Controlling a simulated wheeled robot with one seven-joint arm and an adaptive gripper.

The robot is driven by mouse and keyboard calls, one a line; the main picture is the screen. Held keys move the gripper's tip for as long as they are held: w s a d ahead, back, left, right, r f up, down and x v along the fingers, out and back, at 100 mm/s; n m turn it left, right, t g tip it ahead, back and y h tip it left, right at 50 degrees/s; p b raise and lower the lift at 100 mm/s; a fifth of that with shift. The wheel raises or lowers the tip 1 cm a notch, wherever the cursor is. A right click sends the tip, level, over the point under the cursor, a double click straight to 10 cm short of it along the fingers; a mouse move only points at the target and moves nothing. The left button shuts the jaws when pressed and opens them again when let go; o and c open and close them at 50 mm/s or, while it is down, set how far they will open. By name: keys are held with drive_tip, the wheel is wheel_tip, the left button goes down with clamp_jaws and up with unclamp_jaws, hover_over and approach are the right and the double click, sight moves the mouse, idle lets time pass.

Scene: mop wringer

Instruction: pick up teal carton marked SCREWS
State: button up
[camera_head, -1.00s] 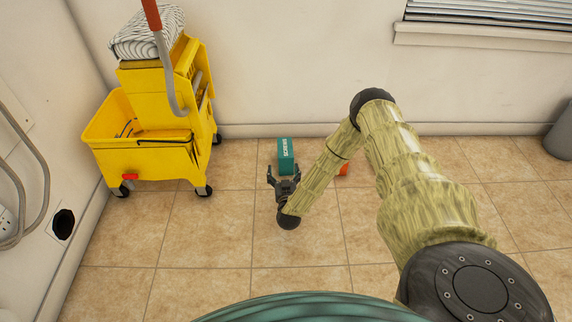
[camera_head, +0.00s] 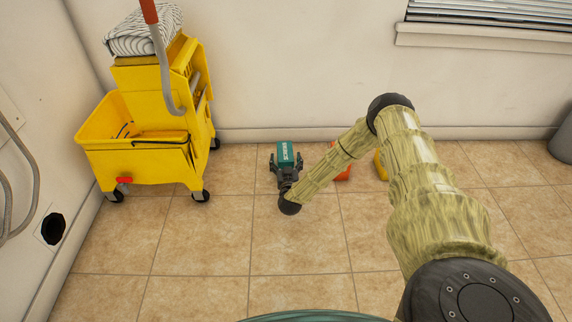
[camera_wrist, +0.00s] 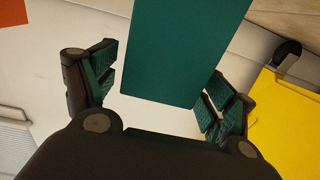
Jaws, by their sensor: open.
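The teal carton (camera_head: 286,152) stands on the tiled floor near the back wall, with white lettering on its side that is small here. It also fills the top middle of the wrist view (camera_wrist: 185,50), between the fingers. My gripper (camera_head: 286,164) is open, its fingers spread on either side of the carton's near part. In the wrist view the gripper (camera_wrist: 165,98) shows a gap between the left finger and the carton; the right finger lies close to the carton's lower right edge, and I cannot tell if it touches. The carton's lower near part is hidden by the gripper.
A yellow mop bucket with wringer (camera_head: 140,160) stands on casters to the left. An orange object (camera_head: 343,174) and a yellow object (camera_head: 381,166) sit right of the carton, partly behind my arm. The front floor is clear.

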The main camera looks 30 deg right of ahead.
drive_tip(key=shift+b+x, duration=0.7)
drive_tip(key=shift+x, duration=0.55)
drive_tip(key=shift+w+d, duration=0.15)
drive_tip(key=shift+d, duration=0.05)
drive_tip(key=c, duration=1.6)
